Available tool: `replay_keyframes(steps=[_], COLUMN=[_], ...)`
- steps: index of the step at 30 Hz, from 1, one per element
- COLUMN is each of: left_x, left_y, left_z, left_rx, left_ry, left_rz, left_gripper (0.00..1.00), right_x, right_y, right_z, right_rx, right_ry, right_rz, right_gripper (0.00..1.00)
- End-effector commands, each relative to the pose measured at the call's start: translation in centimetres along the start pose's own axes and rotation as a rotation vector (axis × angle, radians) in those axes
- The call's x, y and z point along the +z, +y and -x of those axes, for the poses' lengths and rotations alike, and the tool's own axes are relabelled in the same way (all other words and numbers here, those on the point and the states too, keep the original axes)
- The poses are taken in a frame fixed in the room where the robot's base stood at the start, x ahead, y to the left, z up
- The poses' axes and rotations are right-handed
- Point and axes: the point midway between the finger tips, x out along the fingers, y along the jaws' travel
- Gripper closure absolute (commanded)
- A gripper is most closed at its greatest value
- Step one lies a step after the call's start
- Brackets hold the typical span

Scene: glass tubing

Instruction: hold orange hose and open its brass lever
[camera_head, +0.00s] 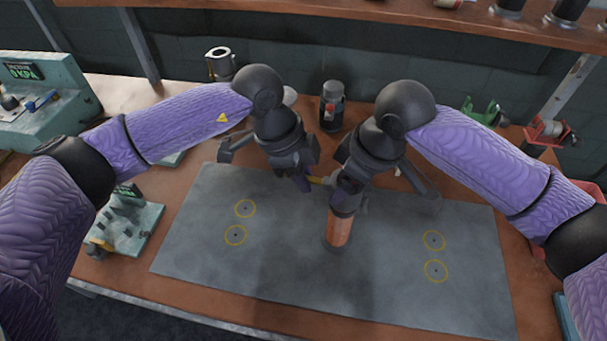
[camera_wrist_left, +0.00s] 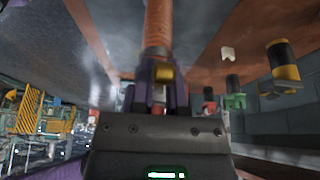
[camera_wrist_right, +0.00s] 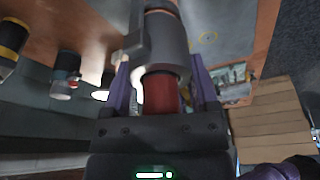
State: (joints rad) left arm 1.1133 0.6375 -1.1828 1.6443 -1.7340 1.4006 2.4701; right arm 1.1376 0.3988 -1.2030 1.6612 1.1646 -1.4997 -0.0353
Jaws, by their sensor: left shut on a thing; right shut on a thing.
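The orange hose (camera_head: 339,232) stands upright on the grey mat, its foot in a dark ring. Its orange length also shows in the left wrist view (camera_wrist_left: 158,25). Its grey fitting shows in the right wrist view (camera_wrist_right: 168,45), with a red section (camera_wrist_right: 160,95) below it in the picture. The brass lever (camera_head: 318,180) sticks out left from the fitting. My left gripper (camera_head: 307,181) is shut on the lever, whose brass end (camera_wrist_left: 163,73) shows between its fingers. My right gripper (camera_head: 345,188) is shut around the hose at its fitting and partly hides it.
The grey mat (camera_head: 400,290) is otherwise clear, with several yellow rings marked on it. A small device (camera_head: 125,222) stands left of it. A dark canister (camera_head: 333,100), a green reel (camera_head: 484,112) and a red reel (camera_head: 548,131) stand behind. A shelf (camera_head: 350,12) crosses the back.

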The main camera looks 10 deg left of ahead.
Motion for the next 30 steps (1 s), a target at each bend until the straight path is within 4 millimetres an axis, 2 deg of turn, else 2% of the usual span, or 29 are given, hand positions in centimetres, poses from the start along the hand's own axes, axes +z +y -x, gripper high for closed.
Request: replay_keyframes(steps=[16,17,21,22,30], left_x=[-0.06,-0.06,-0.06,-0.06,-0.05], left_y=[-0.03,-0.03,-0.02,-0.02,-0.02], left_z=[0.02,0.02,0.04,0.04,0.2], left_rx=[-0.002,-0.002,-0.002,-0.002,-0.002], left_ry=[-0.025,-0.025,-0.024,-0.024,-0.025], left_rz=[0.0,0.0,0.0,0.0,0.0], left_gripper=[1.0,0.81,0.51,0.47,0.47], right_x=[-0.2,-0.21,-0.17,-0.16,-0.1], right_y=[-0.25,-0.25,-0.19,-0.18,-0.08], right_z=[0.03,0.03,0.03,0.03,0.04], right_rx=[-0.006,-0.006,-0.005,-0.004,-0.002], right_ry=[0.006,0.006,0.005,0.005,0.003], right_rz=[0.007,0.007,0.005,0.005,0.003], right_gripper=[1.0,1.0,1.0,1.0,1.0])
